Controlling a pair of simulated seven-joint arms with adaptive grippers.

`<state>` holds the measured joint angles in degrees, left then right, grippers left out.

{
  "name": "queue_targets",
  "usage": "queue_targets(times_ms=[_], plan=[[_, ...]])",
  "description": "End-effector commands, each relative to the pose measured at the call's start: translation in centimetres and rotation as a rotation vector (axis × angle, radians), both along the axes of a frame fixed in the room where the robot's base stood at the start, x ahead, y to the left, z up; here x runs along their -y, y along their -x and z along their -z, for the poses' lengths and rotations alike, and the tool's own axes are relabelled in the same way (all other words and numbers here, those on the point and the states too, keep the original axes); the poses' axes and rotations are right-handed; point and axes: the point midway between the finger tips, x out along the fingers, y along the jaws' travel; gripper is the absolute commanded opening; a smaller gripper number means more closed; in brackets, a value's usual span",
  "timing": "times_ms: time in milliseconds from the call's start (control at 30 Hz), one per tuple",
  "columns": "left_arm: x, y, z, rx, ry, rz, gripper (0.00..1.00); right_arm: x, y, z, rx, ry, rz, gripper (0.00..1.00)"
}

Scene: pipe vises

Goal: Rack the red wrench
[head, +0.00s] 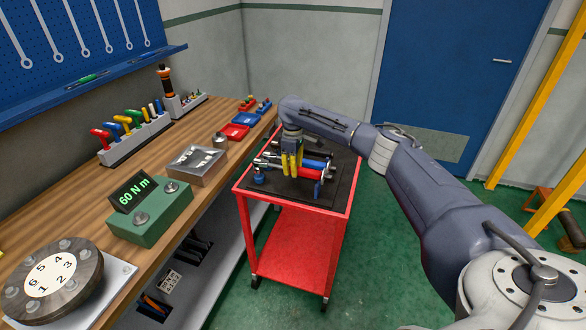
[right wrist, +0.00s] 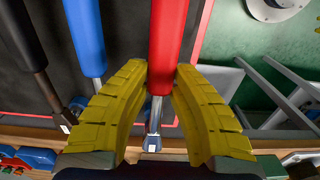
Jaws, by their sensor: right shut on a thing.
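The red wrench (head: 309,174) has a red handle and a metal shank. It is at the cart's top, among other wrenches. In the right wrist view the red handle (right wrist: 167,45) runs between the yellow fingers of my right gripper (right wrist: 160,75), which are shut on it. In the head view my right gripper (head: 291,168) reaches down over the cart and hides part of the wrenches. A blue-handled wrench (right wrist: 88,35) lies beside the red one, and a black-handled one (right wrist: 20,45) lies beyond it. I cannot tell whether the red wrench is lifted. My left gripper is not in view.
The red cart (head: 285,240) has a black mat on top. To its left, the wooden bench (head: 165,205) carries a green display box (head: 150,208) reading 60 N m, a numbered dial (head: 52,280), a grey tool rack (head: 135,140) and trays. Green floor is free around the cart.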

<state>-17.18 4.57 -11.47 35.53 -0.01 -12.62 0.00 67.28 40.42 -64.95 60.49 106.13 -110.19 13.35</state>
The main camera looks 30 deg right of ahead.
Motion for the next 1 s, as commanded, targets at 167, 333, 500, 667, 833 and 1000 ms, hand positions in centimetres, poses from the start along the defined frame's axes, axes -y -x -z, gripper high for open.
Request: queue_targets(times_ms=[167, 333, 500, 667, 833, 1000], plan=[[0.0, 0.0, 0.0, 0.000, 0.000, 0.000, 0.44, 0.0, -0.1, 0.1, 0.002, -0.001, 0.000, 0.00], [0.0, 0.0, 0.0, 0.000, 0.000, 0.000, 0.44, 0.0, -0.1, 0.3, 0.002, -0.001, 0.001, 0.00], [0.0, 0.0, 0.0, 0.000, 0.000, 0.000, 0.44, 0.0, -0.1, 0.5, 0.002, -0.001, 0.001, 0.00], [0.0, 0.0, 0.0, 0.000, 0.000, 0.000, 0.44, 0.0, 0.0, 0.7, 0.002, -0.001, 0.001, 0.00], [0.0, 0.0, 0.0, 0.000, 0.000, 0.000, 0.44, 0.0, 0.0, 0.9, 0.002, -0.001, 0.000, 0.00], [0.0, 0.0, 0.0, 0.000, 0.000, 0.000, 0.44, 0.0, 0.0, 1.1, 0.002, -0.001, 0.000, 0.00]])
